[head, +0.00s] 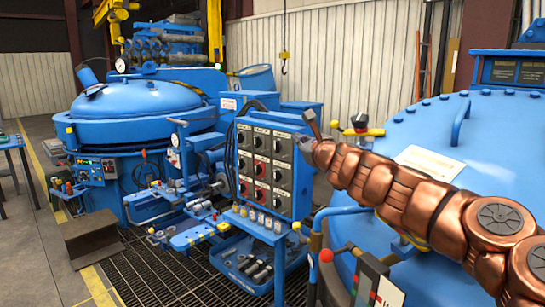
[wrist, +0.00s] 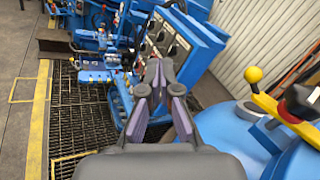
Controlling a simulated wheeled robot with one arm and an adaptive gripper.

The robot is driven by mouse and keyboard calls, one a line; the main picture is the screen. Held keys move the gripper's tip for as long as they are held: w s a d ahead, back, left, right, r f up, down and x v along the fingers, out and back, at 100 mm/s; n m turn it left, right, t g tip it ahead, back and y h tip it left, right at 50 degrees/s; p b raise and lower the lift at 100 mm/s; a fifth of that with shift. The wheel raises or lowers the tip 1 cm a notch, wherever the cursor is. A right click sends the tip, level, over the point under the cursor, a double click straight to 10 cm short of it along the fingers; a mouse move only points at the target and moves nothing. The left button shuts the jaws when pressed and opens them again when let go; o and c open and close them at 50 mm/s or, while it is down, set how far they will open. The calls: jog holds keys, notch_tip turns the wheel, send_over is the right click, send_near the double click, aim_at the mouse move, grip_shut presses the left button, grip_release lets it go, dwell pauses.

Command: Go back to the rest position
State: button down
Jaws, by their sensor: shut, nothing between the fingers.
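My copper-coloured arm reaches in from the right in the head view. My gripper (head: 308,143) is at its far end, beside the right edge of the blue control panel (head: 243,170) with its rows of black and red knobs. In the wrist view my gripper (wrist: 158,72) has its fingers together and empty. It overlaps the panel's knob face (wrist: 165,48) in that picture; I cannot tell whether it touches the panel.
A blue furnace (head: 135,100) stands at the left. A large blue vessel (head: 470,130) is close on the right, with a yellow-knobbed lever (wrist: 255,76) near my gripper. A metal grating (head: 140,275) covers the floor in front. A blue tray (head: 235,270) sits below the panel.

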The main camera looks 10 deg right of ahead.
jog(key=s+a+r+n+g+y, duration=0.2)
jog(key=s+a+r+n+y, duration=0.1)
jog(key=s+a+n, duration=0.35)
jog(key=s+a+r+n+g+y, duration=0.1)
jog(key=s+a+r+n+y, duration=0.1)
jog(key=s+a+n+y, duration=0.35)
jog(key=s+a+f+n+g+h, duration=0.2)
jog(key=s+a+f+n+g, duration=0.4)
jog(key=s+a+f+n, duration=0.4)
jog(key=s+d+f+n+g+h+p, duration=0.1)
jog(key=s+d+f+n+g+h, duration=0.4)
jog(key=s+f, duration=0.85)
jog(key=s+d+f+g+h, duration=0.2)
jog(key=s+d+f+h, duration=0.1)
jog(key=s+d+f, duration=0.3)
jog(key=s+d+f+n+g+h, duration=0.1)
jog(key=s+d+f+g+h, duration=0.2)
jog(key=s+d+f, duration=0.3)
jog(key=s+d, duration=0.5)
jog(key=shift+s+d+f, duration=0.15)
jog(key=shift+s+d, duration=0.1)
jog(key=shift+s, duration=0.15)
